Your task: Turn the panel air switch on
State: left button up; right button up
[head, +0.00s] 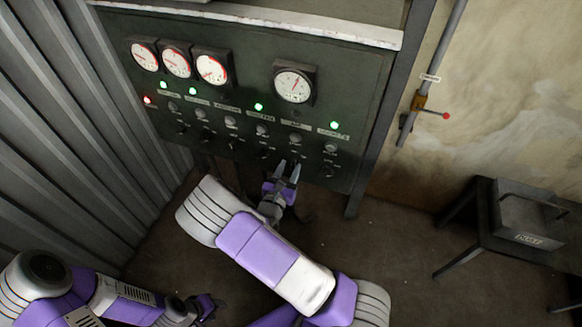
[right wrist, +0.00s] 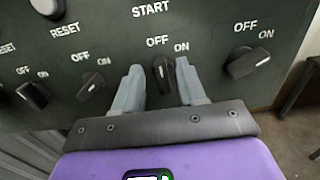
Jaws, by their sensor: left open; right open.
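The dark green control panel (head: 240,70) stands in front of me. A black rotary switch (right wrist: 163,75) marked OFF and ON sits between my right gripper's fingers in the right wrist view. Its handle leans slightly toward OFF. In the head view it lies below a short label (head: 294,126) that seems to read AIR. My right gripper (head: 287,170) is open at the panel's lower edge, a finger on each side of the switch; contact cannot be told. My left gripper (head: 207,306) is open, low at the left, away from the panel.
A neighbouring OFF/ON switch (right wrist: 250,63) is close on the right, another (right wrist: 93,86) on the left. Round gauges (head: 294,84) and green lamps (head: 335,125) are above. A red-tipped valve lever (head: 436,115) is on the right wall. A metal box (head: 530,222) stands on a table.

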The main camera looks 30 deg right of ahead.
jog(key=shift+w+d, duration=0.45)
jog(key=shift+d, duration=0.15)
grip_shut()
